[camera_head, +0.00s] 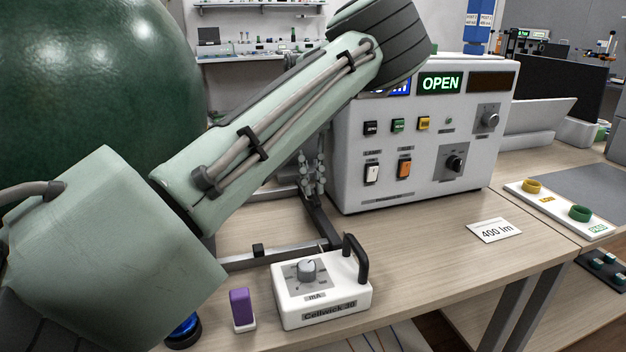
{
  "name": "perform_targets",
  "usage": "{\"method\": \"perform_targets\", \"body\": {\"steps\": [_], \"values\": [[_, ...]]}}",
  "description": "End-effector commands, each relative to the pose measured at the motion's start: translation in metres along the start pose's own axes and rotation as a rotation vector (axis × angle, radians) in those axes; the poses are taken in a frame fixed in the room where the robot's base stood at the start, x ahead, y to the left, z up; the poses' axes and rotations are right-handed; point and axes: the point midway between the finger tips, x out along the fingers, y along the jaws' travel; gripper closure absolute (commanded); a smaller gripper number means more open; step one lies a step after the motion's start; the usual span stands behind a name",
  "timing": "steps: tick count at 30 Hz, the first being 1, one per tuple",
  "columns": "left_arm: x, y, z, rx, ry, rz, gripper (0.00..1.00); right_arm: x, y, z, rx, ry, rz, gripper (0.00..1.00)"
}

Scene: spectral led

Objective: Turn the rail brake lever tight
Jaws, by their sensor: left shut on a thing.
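My left arm comes in from the left and crosses the middle of the view, hiding much of what is behind it. My left gripper (314,184) shows only in part, as small grey linkages below the arm and left of the white instrument box. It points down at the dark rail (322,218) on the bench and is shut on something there. The rail brake lever cannot be made out; it seems covered by the gripper and arm. My right gripper is not in view.
A large green sphere (90,70) fills the upper left. The white instrument box (430,150) reads OPEN. A white control box (322,290) with a knob and handle stands in front, beside a purple block (240,308). A 400 lm card (494,231) lies on clear bench.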

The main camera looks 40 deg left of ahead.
Motion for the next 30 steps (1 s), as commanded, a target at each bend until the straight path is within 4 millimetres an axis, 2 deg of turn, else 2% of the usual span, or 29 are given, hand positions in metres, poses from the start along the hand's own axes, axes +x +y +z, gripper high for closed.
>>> {"method": "perform_targets", "body": {"steps": [13,14,18,26,30], "values": [[-0.0001,-0.0001,0.0,0.01,-0.001,0.004,1.0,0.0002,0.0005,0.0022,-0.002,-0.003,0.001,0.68],[-0.0001,-0.0001,0.0,0.01,-0.001,0.004,0.87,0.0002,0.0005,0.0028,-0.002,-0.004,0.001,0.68],[-0.0001,0.0,0.0,0.009,-0.001,0.004,0.69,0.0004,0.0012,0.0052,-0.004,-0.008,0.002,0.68],[-0.0001,0.0,0.0001,0.009,-0.001,0.004,0.68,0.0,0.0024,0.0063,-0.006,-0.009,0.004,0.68],[-0.0073,-0.0003,0.0007,0.01,-0.003,0.003,0.68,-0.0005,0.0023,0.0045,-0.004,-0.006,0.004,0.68]]}}
